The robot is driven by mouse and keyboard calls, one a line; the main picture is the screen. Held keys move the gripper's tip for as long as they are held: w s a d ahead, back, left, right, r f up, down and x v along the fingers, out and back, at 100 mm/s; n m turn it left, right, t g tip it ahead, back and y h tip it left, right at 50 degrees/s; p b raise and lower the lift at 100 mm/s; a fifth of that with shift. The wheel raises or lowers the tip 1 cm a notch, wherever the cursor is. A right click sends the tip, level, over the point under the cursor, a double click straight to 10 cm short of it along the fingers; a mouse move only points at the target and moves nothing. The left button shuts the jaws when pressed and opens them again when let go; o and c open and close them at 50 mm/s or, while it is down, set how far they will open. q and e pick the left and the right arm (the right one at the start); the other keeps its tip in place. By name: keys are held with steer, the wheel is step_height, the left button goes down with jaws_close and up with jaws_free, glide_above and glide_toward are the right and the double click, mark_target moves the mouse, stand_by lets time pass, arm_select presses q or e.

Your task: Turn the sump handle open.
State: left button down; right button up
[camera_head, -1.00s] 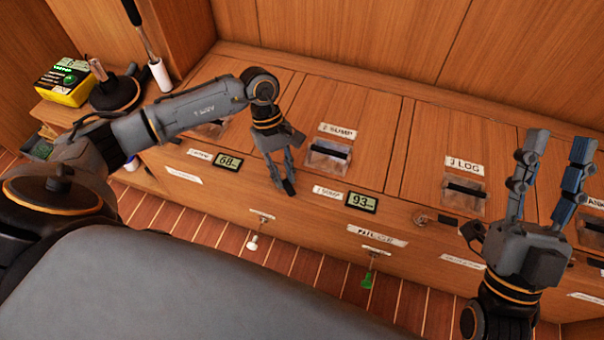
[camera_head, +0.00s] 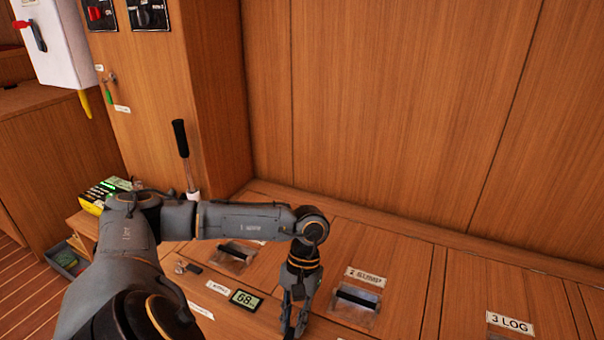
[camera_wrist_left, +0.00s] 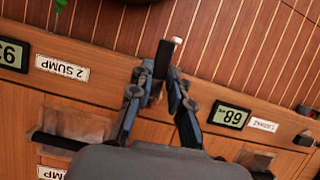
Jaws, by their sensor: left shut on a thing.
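My left gripper (camera_head: 293,325) reaches down at the front edge of the counter, between the 68 display and the 2 SUMP lid, at the bottom of the head view. In the left wrist view its fingers (camera_wrist_left: 160,80) are shut on a dark lever, the sump handle (camera_wrist_left: 164,58), whose free end points to the picture's top. The fingers hide its base. The 2 SUMP front label (camera_wrist_left: 62,67) is to the left of the fingers in that view. My right gripper is not in view.
The 68 display (camera_head: 244,299) and a small lever (camera_wrist_left: 305,138) are on one side of the gripper; the 93 display (camera_wrist_left: 12,54) is on the other. The 3 LOG label (camera_head: 510,323) is farther right. A black-gripped upright lever (camera_head: 181,139) stands behind my left arm.

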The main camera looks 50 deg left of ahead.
arm_select(q)
steer(key=shift+a+m, duration=0.1)
steer(key=shift+m, duration=0.3)
steer(key=c, duration=1.2)
jaws_free()
steer(key=v, duration=1.2)
